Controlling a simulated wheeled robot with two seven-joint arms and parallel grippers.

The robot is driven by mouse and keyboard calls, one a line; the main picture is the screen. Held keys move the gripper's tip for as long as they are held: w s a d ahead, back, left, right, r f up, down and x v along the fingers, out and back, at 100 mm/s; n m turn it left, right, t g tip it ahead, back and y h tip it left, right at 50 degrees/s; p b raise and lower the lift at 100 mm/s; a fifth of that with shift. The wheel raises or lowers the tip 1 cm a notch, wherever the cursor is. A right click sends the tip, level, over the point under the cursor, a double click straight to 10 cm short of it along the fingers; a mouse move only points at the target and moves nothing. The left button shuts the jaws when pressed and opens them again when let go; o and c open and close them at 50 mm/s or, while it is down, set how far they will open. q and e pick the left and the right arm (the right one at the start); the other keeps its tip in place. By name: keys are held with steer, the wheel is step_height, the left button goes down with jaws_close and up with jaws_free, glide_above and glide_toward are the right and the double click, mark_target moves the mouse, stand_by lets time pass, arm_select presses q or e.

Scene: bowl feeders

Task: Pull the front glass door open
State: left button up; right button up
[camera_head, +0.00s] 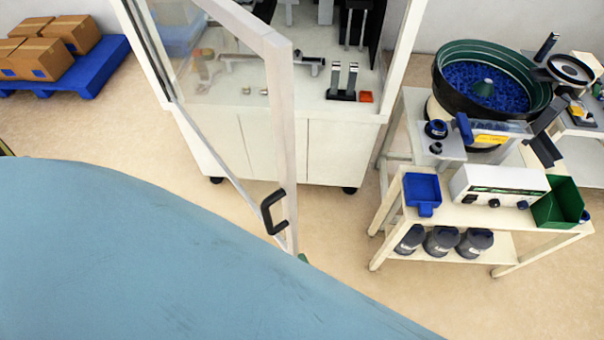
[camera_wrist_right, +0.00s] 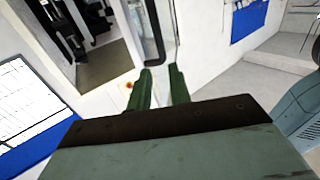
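The front glass door (camera_head: 272,120) has a white frame and clear pane. In the head view it stands partly open, swung out from the white cabinet (camera_head: 345,150), its hinge side at the left. Its black handle (camera_head: 272,212) is on the free edge, low down. In the right wrist view my right gripper (camera_wrist_right: 162,72) has two green fingers with a gap between them. A dark rounded bar, which looks like the handle (camera_wrist_right: 151,35), shows just beyond the fingertips; I cannot tell whether they touch. My left gripper is not in view.
A bowl feeder (camera_head: 490,80) with blue parts stands on a white table (camera_head: 385,205) at the right. A blue pallet (camera_head: 95,80) with cardboard boxes (camera_head: 40,58) lies at the back left. The floor left of the cabinet is clear. A large blue part of my body fills the lower left.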

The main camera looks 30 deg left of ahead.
steer(key=shift+s+d, duration=0.25)
steer(key=shift+d, duration=0.15)
steer(key=shift+c, duration=0.2)
